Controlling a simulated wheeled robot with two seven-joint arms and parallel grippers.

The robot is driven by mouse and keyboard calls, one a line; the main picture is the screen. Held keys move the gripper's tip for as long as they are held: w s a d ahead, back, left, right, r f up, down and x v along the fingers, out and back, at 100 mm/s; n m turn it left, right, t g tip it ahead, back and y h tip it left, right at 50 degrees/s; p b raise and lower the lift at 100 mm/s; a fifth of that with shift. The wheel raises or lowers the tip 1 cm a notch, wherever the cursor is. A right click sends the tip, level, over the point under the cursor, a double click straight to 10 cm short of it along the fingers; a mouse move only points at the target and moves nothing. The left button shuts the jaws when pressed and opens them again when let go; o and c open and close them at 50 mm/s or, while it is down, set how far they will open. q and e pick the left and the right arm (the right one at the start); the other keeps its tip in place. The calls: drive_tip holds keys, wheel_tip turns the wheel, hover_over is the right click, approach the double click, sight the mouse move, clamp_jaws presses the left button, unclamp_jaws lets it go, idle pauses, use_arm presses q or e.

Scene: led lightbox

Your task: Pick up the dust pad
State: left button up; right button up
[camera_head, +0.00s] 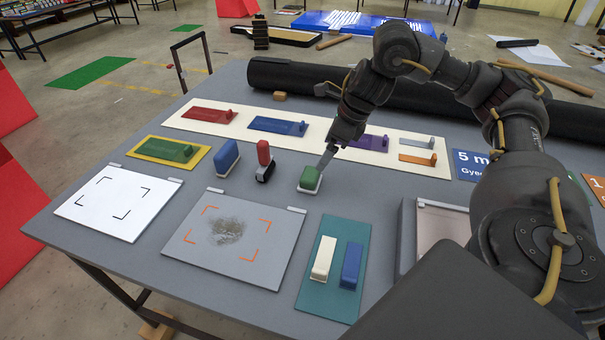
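A small block with a green top and a pale lower part (310,179) stands on the grey table; it may be the dust pad, but no label shows. My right gripper (321,168) reaches down to its upper back edge. The fingertips overlap the block in the picture; I cannot tell whether they hold it or whether they are open. A blue pad with a pale base (227,158) and a red-topped block with a dark base (264,158) stand to its left. A grey board (190,255) with a dark dusty smudge (227,230) lies in front. My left gripper is not in view.
A white board (90,212) lies at the left. A teal mat (312,304) holds a cream block (323,258) and a blue block (351,265). Coloured holders stand on a white strip (345,150) behind. A black roll (300,80) lies along the back. My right arm covers the right side.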

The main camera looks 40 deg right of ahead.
sight(311, 174)
drive_tip(key=b+x, duration=0.1)
drive_tip(key=x, duration=0.1)
drive_tip(key=a+b+x, duration=0.1)
drive_tip(key=x, duration=0.2)
drive_tip(key=shift+w+r, duration=0.1)
drive_tip(key=shift+w+a+f, duration=0.1)
drive_tip(key=shift+w+f, duration=0.1)
drive_tip(key=shift+f, duration=0.1)
drive_tip(key=shift+s, duration=0.2)
drive_tip(key=shift+f, duration=0.25)
drive_tip(key=x, duration=0.3)
drive_tip(key=shift+w+a+f, duration=0.1)
drive_tip(key=shift+a+f, duration=0.05)
drive_tip(key=shift+f, duration=0.1)
drive_tip(key=shift+w+f, duration=0.1)
drive_tip(key=shift+f, duration=0.4)
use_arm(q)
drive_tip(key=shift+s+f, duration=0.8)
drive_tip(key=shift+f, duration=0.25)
use_arm(e)
drive_tip(key=c, duration=1.1)
